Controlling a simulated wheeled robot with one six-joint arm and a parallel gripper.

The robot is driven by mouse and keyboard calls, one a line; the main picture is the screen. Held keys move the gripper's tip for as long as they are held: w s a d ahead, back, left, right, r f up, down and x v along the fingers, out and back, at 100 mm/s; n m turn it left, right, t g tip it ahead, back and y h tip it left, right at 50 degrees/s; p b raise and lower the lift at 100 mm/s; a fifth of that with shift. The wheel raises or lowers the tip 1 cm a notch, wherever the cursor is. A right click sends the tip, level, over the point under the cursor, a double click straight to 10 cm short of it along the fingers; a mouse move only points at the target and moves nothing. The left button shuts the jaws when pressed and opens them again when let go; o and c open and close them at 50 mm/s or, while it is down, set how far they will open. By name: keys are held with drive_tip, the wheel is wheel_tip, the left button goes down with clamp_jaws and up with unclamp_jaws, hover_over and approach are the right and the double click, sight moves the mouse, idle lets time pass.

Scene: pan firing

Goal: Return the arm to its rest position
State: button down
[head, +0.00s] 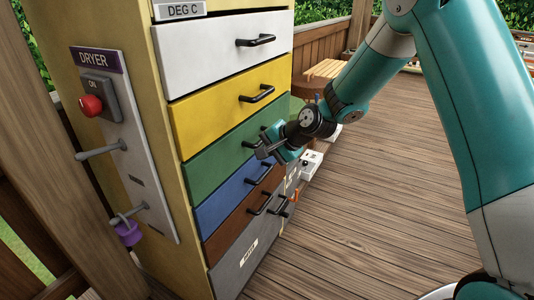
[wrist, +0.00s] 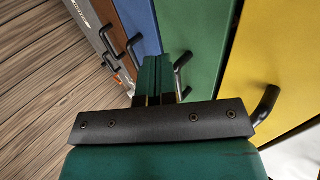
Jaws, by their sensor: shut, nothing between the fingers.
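My gripper (head: 264,148) is in front of the green drawer (head: 228,152) of the dryer cabinet in the head view. Its fingers are shut with nothing between them, close to the green drawer's black handle. In the wrist view, the shut fingers (wrist: 154,80) point toward the drawer fronts, with the green drawer's handle (wrist: 182,76) just to their right. I cannot tell whether the fingers touch that handle. My teal arm reaches in from the upper right of the head view.
The cabinet has white (head: 230,45), yellow (head: 225,100), blue (head: 225,192) and brown (head: 235,228) drawers, all with black handles. A dryer panel with a red button (head: 91,105) is on its side. Small boxes (head: 311,164) stand behind my gripper. The wooden deck (head: 380,200) is open at right.

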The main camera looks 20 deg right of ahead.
drive_tip(key=s+a+r+n+g, duration=0.25)
drive_tip(key=s+r+n, duration=0.25)
drive_tip(key=s, duration=0.4)
drive_tip(key=s+a+r+n+g, duration=0.25)
drive_tip(key=s+r+n, duration=0.2)
drive_tip(key=s, duration=0.35)
drive_tip(key=s+r+n+g+h, duration=0.1)
drive_tip(key=s+n, duration=0.2)
drive_tip(key=s, duration=0.5)
drive_tip(key=s+d+r+n+g+h, duration=0.1)
drive_tip(key=s+n, duration=0.3)
drive_tip(key=s, duration=0.5)
drive_tip(key=shift+s+r, duration=0.3)
drive_tip(key=shift+r, duration=0.45)
drive_tip(key=shift+d, duration=0.1)
